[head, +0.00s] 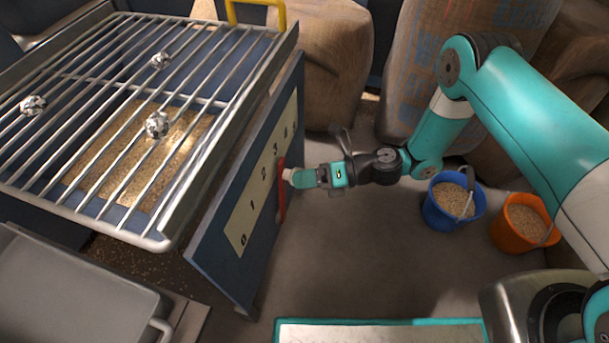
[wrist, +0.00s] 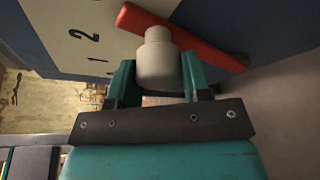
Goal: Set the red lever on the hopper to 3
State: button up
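The red lever (head: 282,200) is on the blue side panel of the hopper, beside a cream scale (head: 262,180) with numbers rising from 0 at the near end. In the head view its upper end stands alongside the stretch between 2 and 3. In the wrist view the red lever (wrist: 205,45) has its tip near the 2; the 3 is out of that view. My gripper (head: 291,176) is at the lever's pale knob. In the wrist view the knob (wrist: 158,60) sits between the two teal fingers, which appear closed against its sides.
A metal grate (head: 110,100) with several crumpled silvery balls tops the hopper. A blue bucket (head: 450,205) and an orange bucket (head: 520,225) of grain stand on the floor at right. Sacks (head: 430,70) stand behind. The floor below my gripper is clear.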

jog(key=o, duration=0.4)
jog(key=shift+s, duration=0.1)
jog(key=p+v, duration=0.4)
jog(key=v, duration=1.3)
jog(key=shift+d, duration=0.2)
jog(key=shift+w, duration=0.2)
